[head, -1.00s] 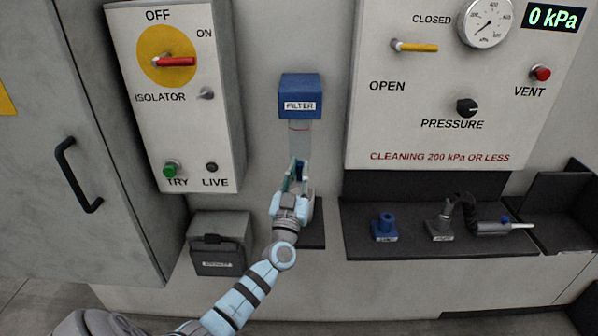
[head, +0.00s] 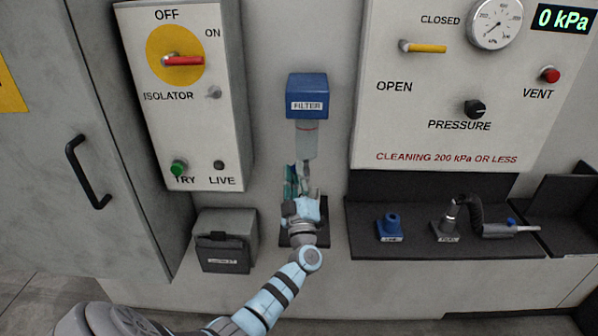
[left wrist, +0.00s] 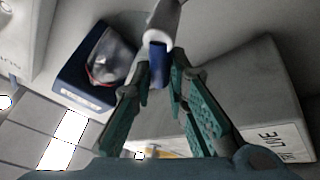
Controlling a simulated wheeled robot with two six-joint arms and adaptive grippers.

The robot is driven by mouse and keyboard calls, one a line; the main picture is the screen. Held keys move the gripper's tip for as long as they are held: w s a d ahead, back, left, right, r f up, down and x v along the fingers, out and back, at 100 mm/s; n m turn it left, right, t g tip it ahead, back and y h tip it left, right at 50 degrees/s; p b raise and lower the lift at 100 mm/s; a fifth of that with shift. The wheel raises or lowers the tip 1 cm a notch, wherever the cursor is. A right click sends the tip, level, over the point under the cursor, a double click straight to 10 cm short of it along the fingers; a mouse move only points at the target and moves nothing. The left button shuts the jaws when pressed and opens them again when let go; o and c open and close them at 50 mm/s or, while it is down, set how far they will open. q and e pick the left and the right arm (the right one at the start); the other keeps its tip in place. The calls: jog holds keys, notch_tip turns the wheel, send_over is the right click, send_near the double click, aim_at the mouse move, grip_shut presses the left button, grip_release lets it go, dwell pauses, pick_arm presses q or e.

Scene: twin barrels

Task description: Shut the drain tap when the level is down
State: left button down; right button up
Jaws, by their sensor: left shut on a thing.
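The blue filter head (head: 307,96) is on the wall, with its clear bowl (head: 306,142) below and a red line around it. I cannot tell the liquid level in the bowl. A thin grey stem (head: 306,166) shows under the bowl. My left gripper (head: 301,182) is just below the bowl. In the left wrist view its green fingers (left wrist: 166,82) are shut on a small blue piece (left wrist: 158,68), apparently the drain tap's handle, beside a pale round part (left wrist: 163,25). The fingers partly hide it. My right gripper is not in view.
The isolator panel (head: 233,120) is to the left and the pressure panel (head: 370,130) to the right; the display reads 0 kPa. A dark shelf (head: 400,249) holds a blue fitting (head: 389,227) and a hose tool (head: 490,229). A grey box (head: 225,240) stands lower left.

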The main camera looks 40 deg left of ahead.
pick_arm(q)
jog(key=shift+s+a+f+n+g+y+p, duration=0.15)
jog(key=shift+f+n+g, duration=0.3)
jog(key=shift+n+g, duration=1.1)
jog(key=shift+s+a+f+n+g+y+p, duration=0.1)
jog(key=shift+f+n+g+y, duration=0.3)
jog(key=shift+n, duration=2.2)
jog(key=shift+s+a+f+n+g+y+p, duration=0.15)
jog(key=shift+f+n+g, duration=0.4)
jog(key=shift+n+g, duration=1.05)
jog(key=shift+n+t, duration=0.45)
jog(key=c, duration=1.6)
grip_release()
jog(key=shift+o, duration=0.2)
jog(key=shift+w, duration=0.1)
jog(key=v, duration=1.2)
jog(key=shift+r, duration=0.1)
